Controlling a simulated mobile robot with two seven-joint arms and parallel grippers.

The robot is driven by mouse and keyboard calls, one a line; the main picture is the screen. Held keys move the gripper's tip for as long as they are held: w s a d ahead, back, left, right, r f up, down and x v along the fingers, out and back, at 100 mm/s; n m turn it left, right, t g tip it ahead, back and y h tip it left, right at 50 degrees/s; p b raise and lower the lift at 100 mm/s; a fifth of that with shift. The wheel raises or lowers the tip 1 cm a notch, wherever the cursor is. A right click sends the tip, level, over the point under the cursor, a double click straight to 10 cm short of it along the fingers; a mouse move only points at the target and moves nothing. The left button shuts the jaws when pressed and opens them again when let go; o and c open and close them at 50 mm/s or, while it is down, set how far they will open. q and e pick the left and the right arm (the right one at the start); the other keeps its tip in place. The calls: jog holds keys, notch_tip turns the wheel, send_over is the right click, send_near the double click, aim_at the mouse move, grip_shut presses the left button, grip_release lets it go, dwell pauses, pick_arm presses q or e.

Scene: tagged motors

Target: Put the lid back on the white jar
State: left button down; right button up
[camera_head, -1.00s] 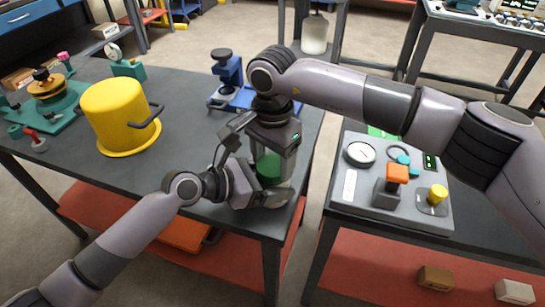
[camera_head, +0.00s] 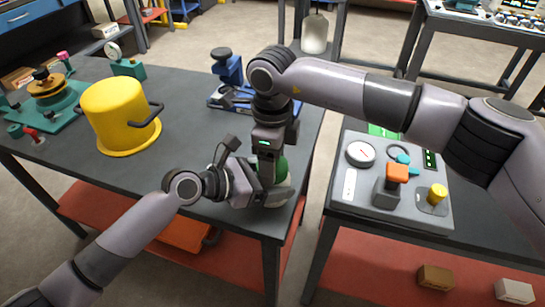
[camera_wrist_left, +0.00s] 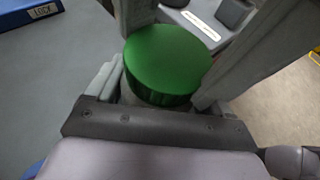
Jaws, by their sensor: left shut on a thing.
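The white jar (camera_head: 277,197) is at the near right edge of the dark table. Its pale side shows a little in the left wrist view (camera_wrist_left: 124,90). The round green lid (camera_wrist_left: 168,58) sits at the top of the jar, and also shows in the head view (camera_head: 281,171). Whether it is fully seated cannot be told. My left gripper (camera_head: 256,190) is shut on the jar from the left side. My right gripper (camera_head: 268,168) points down from above, with its fingers on either side of the lid. Whether they grip it is unclear.
A yellow pot (camera_head: 115,112), a blue stand (camera_head: 228,75) and teal fixtures (camera_head: 52,100) stand on the same table (camera_head: 185,100). A grey panel (camera_head: 350,190) with a dial and knobs is on the right table. A gap separates the two tables.

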jog(key=o, duration=1.2)
jog(key=shift+a+r, duration=0.1)
jog(key=shift+r, duration=2.2)
jog(key=c, duration=0.3)
jog(key=n, duration=0.2)
jog(key=r+n, duration=0.1)
jog(key=n, duration=0.2)
jog(key=shift+r+n, duration=0.3)
jog(key=shift+n, duration=0.1)
jog(key=n, duration=0.2)
jog(key=r+n, duration=0.1)
jog(key=n, duration=0.4)
jog(key=shift+r, duration=0.4)
